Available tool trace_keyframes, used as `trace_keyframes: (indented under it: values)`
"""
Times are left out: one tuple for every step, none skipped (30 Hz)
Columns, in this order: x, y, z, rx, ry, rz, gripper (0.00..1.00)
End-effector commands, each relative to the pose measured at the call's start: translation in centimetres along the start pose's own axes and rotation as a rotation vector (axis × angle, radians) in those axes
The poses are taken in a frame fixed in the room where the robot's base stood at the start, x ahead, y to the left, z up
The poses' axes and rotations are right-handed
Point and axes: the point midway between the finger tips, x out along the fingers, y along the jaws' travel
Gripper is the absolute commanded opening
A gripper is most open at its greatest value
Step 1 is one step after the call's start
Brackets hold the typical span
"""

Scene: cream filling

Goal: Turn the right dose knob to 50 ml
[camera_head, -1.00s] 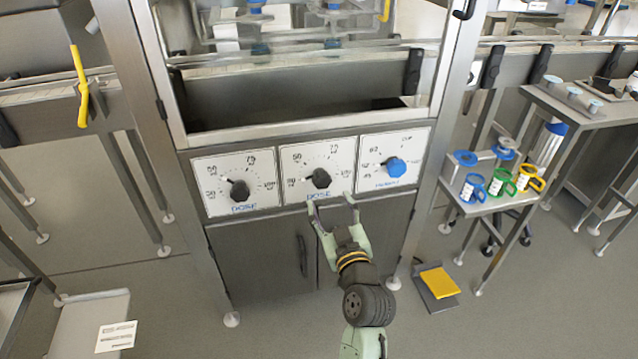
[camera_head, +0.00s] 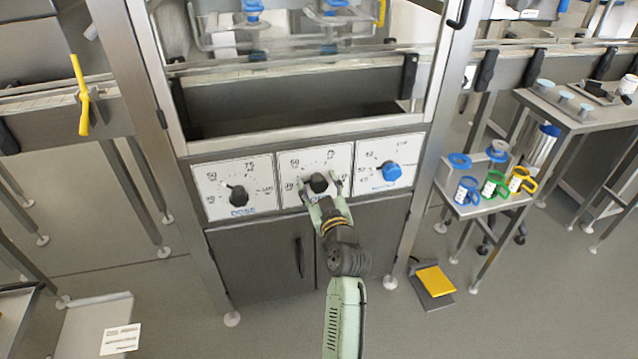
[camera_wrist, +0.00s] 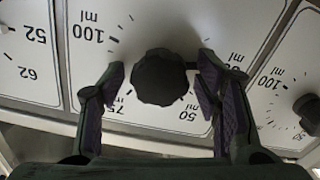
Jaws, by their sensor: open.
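The right dose knob (camera_head: 319,183) is a black round knob on the middle white dial panel. It also shows in the wrist view (camera_wrist: 160,79), where the picture is upside down. My gripper (camera_head: 320,190) is in front of this knob. In the wrist view my open gripper (camera_wrist: 162,82) has one finger on each side of the knob, with a gap on both sides. The left dose knob (camera_head: 238,196) is black too, on the left panel.
A blue knob (camera_head: 392,172) is on the panel to the right. Grey cabinet doors (camera_head: 262,262) lie below the panels. A side table at right holds blue, green and yellow mugs (camera_head: 495,187). A yellow pedal (camera_head: 435,280) is on the floor.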

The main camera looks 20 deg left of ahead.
Motion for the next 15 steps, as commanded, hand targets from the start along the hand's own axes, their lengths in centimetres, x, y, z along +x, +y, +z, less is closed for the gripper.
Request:
trace_keyframes:
  values:
    - [-0.01,-0.01,0.00,0.000,0.000,0.000,0.57]
    - [-0.01,-0.01,0.00,0.000,0.000,0.000,0.57]
    - [-0.01,-0.01,0.00,0.000,0.000,0.000,0.57]
    - [-0.02,-0.01,-0.01,0.000,0.000,0.000,0.56]
    - [-0.02,-0.01,-0.01,0.000,0.000,0.000,0.54]
    - [-0.02,-0.01,-0.01,0.000,0.000,0.000,0.52]
    - [-0.02,-0.01,-0.01,0.000,0.000,0.000,0.49]
    - [-0.03,-0.01,-0.02,0.000,0.000,0.000,0.47]
    - [-0.03,-0.01,-0.02,0.000,0.000,0.000,0.45]
    - [-0.03,-0.01,-0.02,0.000,0.000,0.000,0.43]
    - [-0.03,-0.01,-0.02,0.000,0.000,0.000,0.41]
    - [-0.03,-0.01,-0.02,0.000,0.000,0.000,0.38]
    - [-0.03,-0.01,-0.02,0.000,0.000,0.000,0.36]
    - [-0.04,-0.01,-0.02,0.000,0.000,0.000,0.34]
    - [-0.04,-0.01,-0.02,0.000,0.000,0.000,0.32]
